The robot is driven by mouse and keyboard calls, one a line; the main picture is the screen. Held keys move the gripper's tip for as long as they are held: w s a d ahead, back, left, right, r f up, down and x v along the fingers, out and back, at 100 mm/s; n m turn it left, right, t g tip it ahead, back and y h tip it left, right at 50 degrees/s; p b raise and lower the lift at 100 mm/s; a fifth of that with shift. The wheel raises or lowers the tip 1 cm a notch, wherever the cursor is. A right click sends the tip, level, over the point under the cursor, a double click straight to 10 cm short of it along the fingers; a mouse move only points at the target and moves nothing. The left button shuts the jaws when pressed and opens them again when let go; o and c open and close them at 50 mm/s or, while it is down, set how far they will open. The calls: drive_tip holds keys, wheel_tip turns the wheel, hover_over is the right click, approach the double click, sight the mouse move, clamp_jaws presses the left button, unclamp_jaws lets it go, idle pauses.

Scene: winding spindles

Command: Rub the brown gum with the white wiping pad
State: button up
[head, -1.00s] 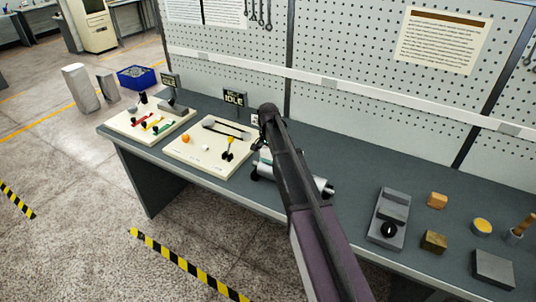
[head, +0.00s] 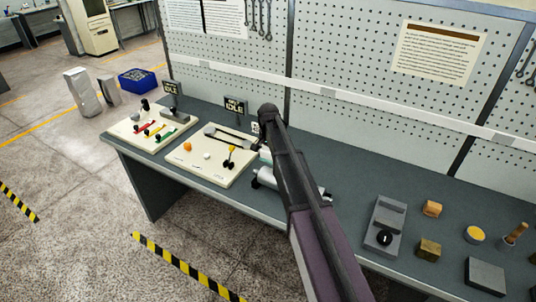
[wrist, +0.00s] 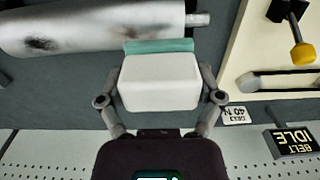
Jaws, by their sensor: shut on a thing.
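My gripper (wrist: 162,78) is shut on the white wiping pad (wrist: 158,84), with one finger on each side. The pad has a teal layer (wrist: 160,46) on its far edge. This edge is at the rim of a silvery metal roller (wrist: 100,28); I cannot tell whether they touch. A dark brown smudge, seemingly the gum (wrist: 40,44), marks the roller left of the pad.
A cream board (head: 200,172) with a belt, knobs and a yellow-topped lever stands left of the roller. An IDLE sign (head: 235,106) stands behind it. A grey device (head: 386,226) and several small blocks and pots are to the right. A pegboard wall (head: 350,90) closes the back.

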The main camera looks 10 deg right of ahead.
sight(268, 149)
drive_tip(key=shift+r, duration=0.15)
drive_tip(key=shift+r+p, duration=1.4)
drive_tip(key=shift+p, duration=0.15)
